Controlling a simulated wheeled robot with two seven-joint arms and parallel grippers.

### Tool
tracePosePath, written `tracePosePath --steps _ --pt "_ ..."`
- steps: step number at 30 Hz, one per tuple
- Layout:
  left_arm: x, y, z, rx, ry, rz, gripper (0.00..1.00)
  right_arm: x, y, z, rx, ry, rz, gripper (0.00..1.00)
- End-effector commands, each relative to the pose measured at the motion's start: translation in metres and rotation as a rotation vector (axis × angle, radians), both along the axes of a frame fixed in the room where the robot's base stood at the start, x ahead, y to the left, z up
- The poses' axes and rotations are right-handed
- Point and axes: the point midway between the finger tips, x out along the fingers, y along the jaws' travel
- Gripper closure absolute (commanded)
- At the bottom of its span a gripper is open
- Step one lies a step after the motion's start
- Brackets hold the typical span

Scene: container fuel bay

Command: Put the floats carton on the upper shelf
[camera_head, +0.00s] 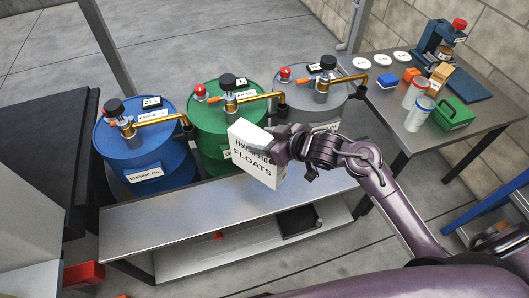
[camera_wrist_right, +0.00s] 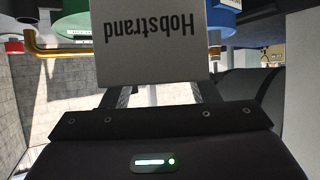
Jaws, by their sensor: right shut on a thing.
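The floats carton (camera_head: 255,158) is a white box with dark "Hobstrand FLOATS" lettering, held tilted in the air in front of the green drum. My right gripper (camera_head: 281,146) is shut on its upper right part. In the right wrist view the carton (camera_wrist_right: 150,45) sits between the fingers (camera_wrist_right: 152,94), its lettering upside down. A grey metal stand in front of the drums has a bare upper surface (camera_head: 160,219) and a lower shelf (camera_head: 215,258). I cannot tell whether its top is the named upper shelf. My left gripper is not in view.
Blue (camera_head: 140,152), green (camera_head: 212,125) and grey (camera_head: 318,98) drums with brass taps stand behind the stand. A black tray (camera_head: 298,222) lies on the lower shelf. The right bench (camera_head: 388,101) holds cups and a green box (camera_head: 453,114). Part of a blue rack (camera_head: 487,212) shows at right.

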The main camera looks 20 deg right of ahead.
Motion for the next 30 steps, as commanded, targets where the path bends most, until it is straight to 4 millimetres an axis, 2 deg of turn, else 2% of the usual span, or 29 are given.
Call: tracePosePath --steps 1,6,10,17,20,23,30 --pt "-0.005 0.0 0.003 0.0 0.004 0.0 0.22 0.001 0.0 0.018 -0.001 -0.011 0.001 1.0" --pt "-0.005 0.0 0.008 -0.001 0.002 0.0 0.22 0.001 0.0 0.048 0.0 -0.009 -0.001 1.0" --pt "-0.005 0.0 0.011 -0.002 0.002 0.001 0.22 0.001 0.0 0.061 0.002 -0.007 0.0 1.0" --pt "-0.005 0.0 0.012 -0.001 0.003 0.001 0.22 0.002 0.0 0.071 0.003 -0.005 -0.01 1.0" --pt "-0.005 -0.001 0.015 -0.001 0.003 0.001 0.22 0.007 0.0 0.085 0.005 -0.01 -0.038 1.0" --pt "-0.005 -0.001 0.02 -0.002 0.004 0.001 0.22 0.014 -0.002 0.109 0.008 -0.011 -0.096 1.0" --pt "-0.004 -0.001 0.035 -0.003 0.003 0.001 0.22 0.025 -0.016 0.189 0.017 -0.011 -0.313 1.0"
